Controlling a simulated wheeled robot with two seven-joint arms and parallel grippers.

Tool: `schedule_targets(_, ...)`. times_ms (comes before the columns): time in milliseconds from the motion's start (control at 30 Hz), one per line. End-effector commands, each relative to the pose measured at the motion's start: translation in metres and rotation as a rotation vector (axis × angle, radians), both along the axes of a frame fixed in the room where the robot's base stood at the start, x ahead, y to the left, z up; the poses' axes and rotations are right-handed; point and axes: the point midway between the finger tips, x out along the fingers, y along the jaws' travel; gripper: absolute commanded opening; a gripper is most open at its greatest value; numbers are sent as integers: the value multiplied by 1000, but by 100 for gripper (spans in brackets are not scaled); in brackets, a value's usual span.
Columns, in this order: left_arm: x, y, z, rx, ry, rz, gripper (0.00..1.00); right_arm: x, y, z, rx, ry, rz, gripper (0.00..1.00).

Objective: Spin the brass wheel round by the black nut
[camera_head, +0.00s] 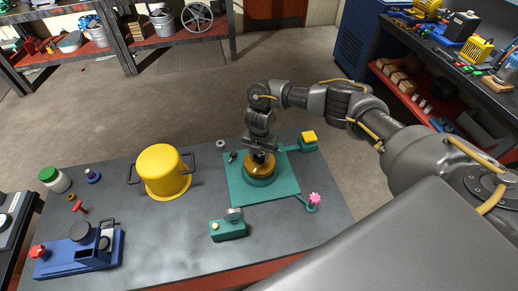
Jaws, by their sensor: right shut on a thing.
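The brass wheel (262,170) sits on a round teal base on a flat teal plate (240,195), right of the middle of the grey table. My right gripper (260,154) comes down from above and is shut at the middle of the wheel's top. The black nut lies between or just under the fingers and is mostly hidden, so its outline is hard to make out. My left gripper is out of view.
A yellow pot (164,172) with dark handles stands left of the plate. A blue device (80,250), a green-capped jar (53,179) and small parts are farther left. A teal block (228,228), a pink knob (314,199) and a yellow-topped block (308,140) surround the wheel.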

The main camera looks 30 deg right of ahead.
Motion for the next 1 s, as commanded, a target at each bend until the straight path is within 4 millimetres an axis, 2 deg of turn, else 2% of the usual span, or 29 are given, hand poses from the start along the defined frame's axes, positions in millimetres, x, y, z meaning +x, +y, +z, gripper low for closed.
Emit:
schedule_targets(33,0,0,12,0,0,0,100,0,0,6,0,1,-58,25)
schedule_targets(167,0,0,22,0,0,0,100,-1,0,4,-1,2,-182,25)
schedule_targets(500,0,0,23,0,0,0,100,1,0,0,-1,-2,-241,25)
schedule_targets(533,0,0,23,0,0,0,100,1,0,0,-1,-2,-241,42)
schedule_targets(767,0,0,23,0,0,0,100,1,0,0,0,-1,-239,72)
schedule_targets(1000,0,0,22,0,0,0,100,0,0,0,0,-1,-237,73)
